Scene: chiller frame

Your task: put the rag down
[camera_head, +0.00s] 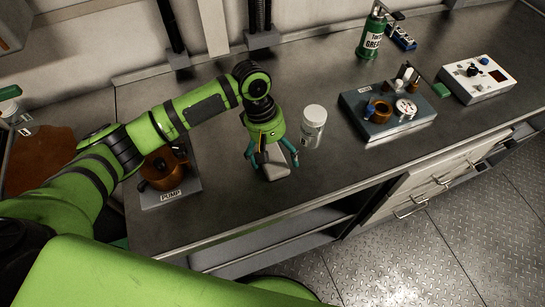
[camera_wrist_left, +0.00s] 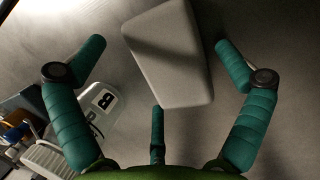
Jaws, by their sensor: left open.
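The rag (camera_head: 274,164) is a light grey, folded block on the dark counter (camera_head: 225,215). It fills the upper middle of the left wrist view (camera_wrist_left: 170,60). My left gripper (camera_head: 272,158) is over the rag, pointing down, with its teal fingers spread around it. In the left wrist view my left gripper (camera_wrist_left: 158,58) is open, with clear gaps between the side fingers and the rag. The third finger's tip is close to the rag's near edge; I cannot tell whether it touches. My right gripper is not in view.
A white-lidded jar (camera_head: 313,127) stands just right of the gripper. A pump (camera_head: 165,172) on a grey base is to the left. A blue-grey tray (camera_head: 375,125) with small parts, a green grease can (camera_head: 371,36) and a white control box (camera_head: 477,79) are farther right. The counter's front is clear.

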